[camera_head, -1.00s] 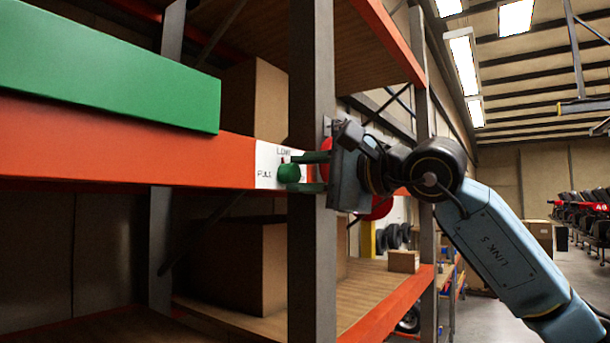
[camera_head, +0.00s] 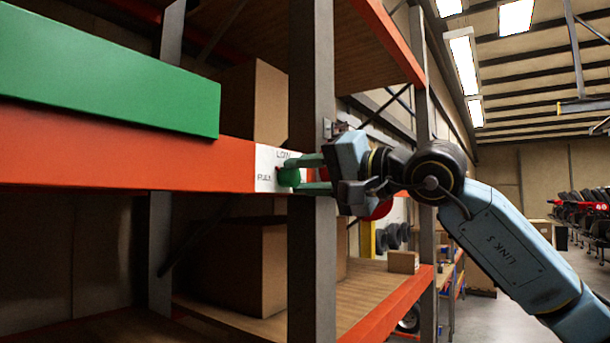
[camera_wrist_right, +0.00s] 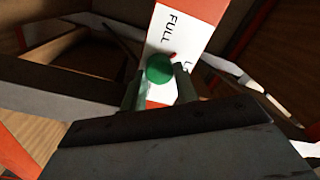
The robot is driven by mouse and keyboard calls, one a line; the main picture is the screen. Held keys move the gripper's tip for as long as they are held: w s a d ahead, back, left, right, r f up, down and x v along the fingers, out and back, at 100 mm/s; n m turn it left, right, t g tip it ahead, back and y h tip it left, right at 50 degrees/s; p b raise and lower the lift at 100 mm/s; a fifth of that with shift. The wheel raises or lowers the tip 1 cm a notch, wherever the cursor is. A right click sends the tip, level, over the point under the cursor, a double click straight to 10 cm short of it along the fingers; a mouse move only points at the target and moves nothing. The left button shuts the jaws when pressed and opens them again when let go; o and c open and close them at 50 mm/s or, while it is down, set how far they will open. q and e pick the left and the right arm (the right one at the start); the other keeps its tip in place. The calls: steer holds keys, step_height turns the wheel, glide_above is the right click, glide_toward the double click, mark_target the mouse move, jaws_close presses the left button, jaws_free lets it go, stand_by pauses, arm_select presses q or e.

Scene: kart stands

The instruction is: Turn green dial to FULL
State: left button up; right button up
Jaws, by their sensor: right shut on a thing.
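The green dial (camera_head: 289,178) is a round knob on a white label plate (camera_head: 264,158) on the orange shelf beam. The plate reads LOW above the dial and FULL to its left. My right gripper (camera_head: 296,176) is shut on the dial, with one green finger above it and one below in the head view. In the wrist view the dial (camera_wrist_right: 159,69) sits between the fingertips (camera_wrist_right: 159,82). A small red mark (camera_wrist_right: 172,55) shows by the dial's edge, near the word FULL. My left gripper is not in view.
A grey rack post (camera_head: 312,90) stands just right of the plate, behind my fingers. A green box-like panel (camera_head: 110,75) is on the beam at left. Cardboard boxes (camera_head: 255,100) sit on the shelves. Open aisle lies to the right.

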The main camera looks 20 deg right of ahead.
steer(key=shift+f+n, duration=0.1)
steer(key=shift+n, duration=0.2)
steer(key=o, duration=1)
steer(key=shift+s, duration=0.1)
steer(key=b+v, duration=0.4)
steer(key=v, duration=0.9)
steer(key=shift+s+d, duration=0.1)
